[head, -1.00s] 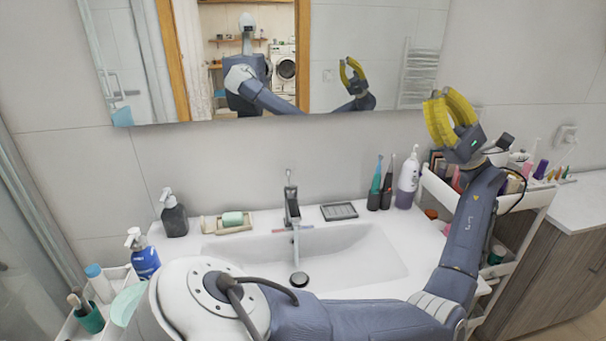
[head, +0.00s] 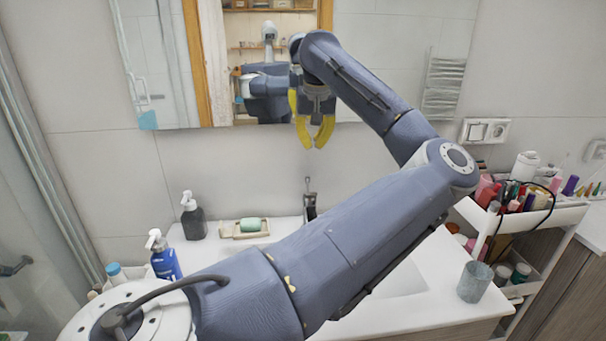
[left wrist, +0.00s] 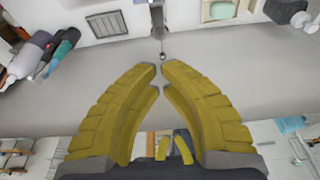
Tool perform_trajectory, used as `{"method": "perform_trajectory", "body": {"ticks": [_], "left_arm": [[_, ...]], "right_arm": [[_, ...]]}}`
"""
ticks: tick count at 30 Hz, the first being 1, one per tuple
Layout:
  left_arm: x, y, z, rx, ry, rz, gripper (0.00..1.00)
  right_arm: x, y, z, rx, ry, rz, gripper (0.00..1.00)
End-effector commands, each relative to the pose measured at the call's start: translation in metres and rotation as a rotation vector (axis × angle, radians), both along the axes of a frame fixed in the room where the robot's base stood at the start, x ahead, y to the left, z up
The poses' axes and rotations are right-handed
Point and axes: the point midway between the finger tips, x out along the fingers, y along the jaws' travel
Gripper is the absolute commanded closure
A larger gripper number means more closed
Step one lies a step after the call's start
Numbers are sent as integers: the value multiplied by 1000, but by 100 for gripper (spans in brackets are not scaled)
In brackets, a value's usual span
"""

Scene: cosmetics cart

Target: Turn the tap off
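The dark tap (head: 310,203) stands at the back of the white sink, its thin lever upright on top. In the left wrist view the tap (left wrist: 157,22) is at the top centre, with its lever tip just beyond my fingertips. My left gripper (head: 314,146) points down above the tap, in front of the mirror, apart from the lever. Its curved yellow fingers (left wrist: 160,72) come almost together at the tips, with nothing between them. My left arm hides the spout's lower part and much of the basin, so I cannot see the water. My right gripper is not in view.
A dark soap bottle (head: 194,218) and a dish with green soap (head: 249,226) stand left of the tap. A blue bottle (head: 163,257) is nearer. A grey cup (head: 475,281) stands at the counter's right. A loaded cart (head: 535,215) is beyond. The mirror (head: 400,60) is close behind.

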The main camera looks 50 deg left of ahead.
Motion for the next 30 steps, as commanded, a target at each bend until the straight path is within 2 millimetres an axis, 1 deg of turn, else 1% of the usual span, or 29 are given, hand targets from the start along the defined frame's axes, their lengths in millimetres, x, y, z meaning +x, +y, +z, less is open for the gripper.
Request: {"method": "perform_trajectory", "body": {"ticks": [5,8,15,20,24,30], "left_arm": [[3,3,-14,-8,-12,2,100],[5,6,-29,-7,-10,3,100],[11,16,-71,-6,-8,2,100],[15,22,-96,-5,-8,1,100],[11,14,-111,-5,-9,1,100],[7,8,-125,-4,-10,1,100]], "right_arm": [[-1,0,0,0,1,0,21],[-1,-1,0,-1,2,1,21],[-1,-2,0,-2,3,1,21],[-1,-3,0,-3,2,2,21],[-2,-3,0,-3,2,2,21],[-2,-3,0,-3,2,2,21]]}}
